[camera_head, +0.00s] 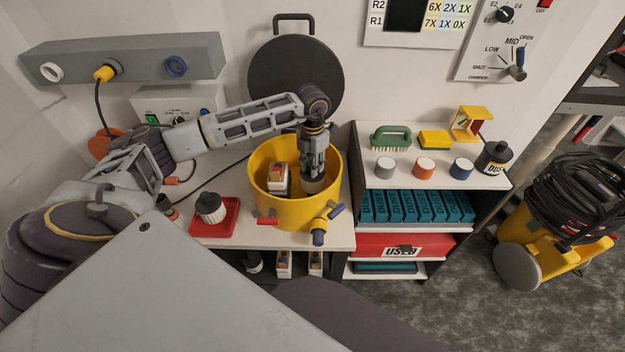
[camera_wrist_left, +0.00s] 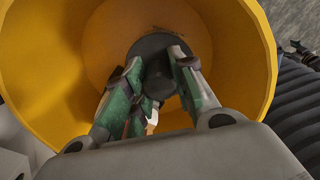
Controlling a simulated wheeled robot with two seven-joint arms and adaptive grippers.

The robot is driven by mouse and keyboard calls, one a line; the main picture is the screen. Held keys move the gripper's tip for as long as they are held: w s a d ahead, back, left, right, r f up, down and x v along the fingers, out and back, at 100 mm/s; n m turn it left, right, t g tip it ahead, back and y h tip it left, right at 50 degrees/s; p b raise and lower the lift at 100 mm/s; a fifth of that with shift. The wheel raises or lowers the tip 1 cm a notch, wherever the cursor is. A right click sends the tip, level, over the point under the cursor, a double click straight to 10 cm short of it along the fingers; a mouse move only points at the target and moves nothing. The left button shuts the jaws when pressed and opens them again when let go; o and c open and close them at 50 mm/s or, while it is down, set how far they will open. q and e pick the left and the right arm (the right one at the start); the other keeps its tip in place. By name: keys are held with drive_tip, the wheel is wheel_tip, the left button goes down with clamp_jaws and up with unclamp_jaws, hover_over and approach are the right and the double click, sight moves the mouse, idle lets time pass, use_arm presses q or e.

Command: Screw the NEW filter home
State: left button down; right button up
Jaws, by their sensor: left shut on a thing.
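My left gripper (camera_head: 314,171) reaches down inside the open yellow drum (camera_head: 265,207). It is shut on a round filter with a dark top (camera_wrist_left: 152,47), seen between the fingers in the wrist view. In the head view the filter's lower part (camera_head: 314,187) is brownish and low in the drum. I cannot tell whether it is seated on a thread, as its underside is hidden. A white filter-like piece with a dark ribbed cap (camera_head: 209,206) stands on a red tray (camera_head: 234,221). My right gripper is not in view.
A small white and red box (camera_head: 278,178) is in the drum, left of the gripper. A round dark lid (camera_head: 296,77) leans on the wall behind. A shelf with teal packs (camera_head: 415,207) and a red USED box (camera_head: 402,245) stands right. A yellow vacuum (camera_head: 530,235) is on the floor.

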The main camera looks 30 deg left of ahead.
use_arm(q)
drive_tip(key=shift+a+m, duration=0.1)
drive_tip(key=shift+m, duration=0.2)
drive_tip(key=shift+m+b, duration=0.4)
drive_tip(key=shift+m, duration=0.7)
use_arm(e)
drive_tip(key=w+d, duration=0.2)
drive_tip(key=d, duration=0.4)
use_arm(q)
drive_tip(key=shift+m+b, duration=0.4)
drive_tip(key=shift+m, duration=0.7)
drive_tip(key=shift+m+b, duration=0.35)
drive_tip(key=shift+m, duration=0.75)
drive_tip(key=shift+m+b, duration=0.5)
drive_tip(key=shift+m, duration=2.1)
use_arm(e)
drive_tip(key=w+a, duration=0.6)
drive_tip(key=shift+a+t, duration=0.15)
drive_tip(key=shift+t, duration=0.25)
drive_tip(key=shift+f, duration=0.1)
use_arm(q)
drive_tip(key=c, duration=1.1)
unclamp_jaws()
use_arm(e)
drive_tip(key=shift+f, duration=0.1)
